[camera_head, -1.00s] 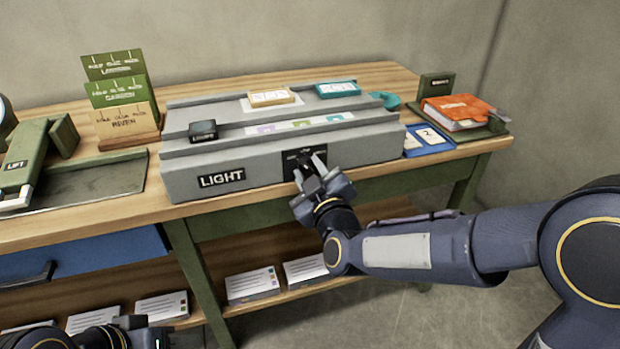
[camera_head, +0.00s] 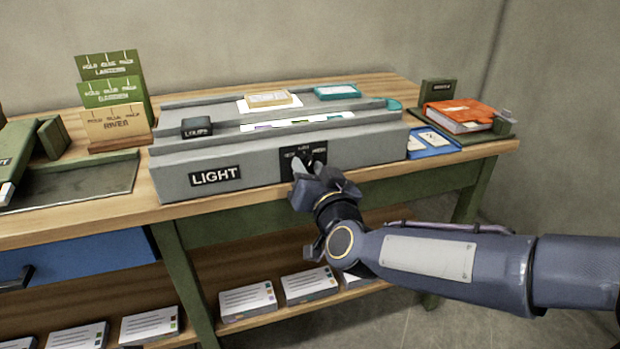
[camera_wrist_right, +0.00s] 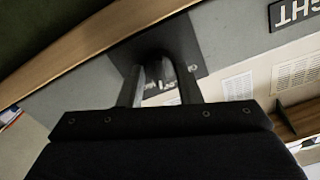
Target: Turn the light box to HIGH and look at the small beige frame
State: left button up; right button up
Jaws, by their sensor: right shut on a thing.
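The grey light box (camera_head: 262,178), labelled LIGHT, sits on the wooden table. Its front has a black dial panel (camera_head: 288,154) with small white lettering, too small to read surely. My right gripper (camera_head: 308,166) is at this panel, shut on the dial knob, which its fingers mostly hide. The right wrist view shows the two fingers (camera_wrist_right: 160,85) against the dark panel (camera_wrist_right: 190,50). The small beige frame (camera_head: 268,101) lies on a white sheet on top of the box, beside a teal frame (camera_head: 338,92). My left gripper is out of view.
A black block (camera_head: 197,127) labelled LOUPE stands on the box's left ledge. Green and tan card holders (camera_head: 117,128) stand left. A blue tray (camera_head: 443,142) and an orange book (camera_head: 458,113) are right. A shelf below holds several card stacks (camera_head: 247,300).

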jog(key=m+b, duration=0.2)
jog(key=m, duration=0.3)
jog(key=shift+f+m+b, duration=0.1)
jog(key=shift+m+b, duration=0.2)
jog(key=shift+b, duration=0.1)
dwell(0.4)
jog(key=o, duration=0.9)
jog(key=shift+o, duration=0.2)
jog(key=p+v, duration=0.1)
jog(key=v, duration=0.7)
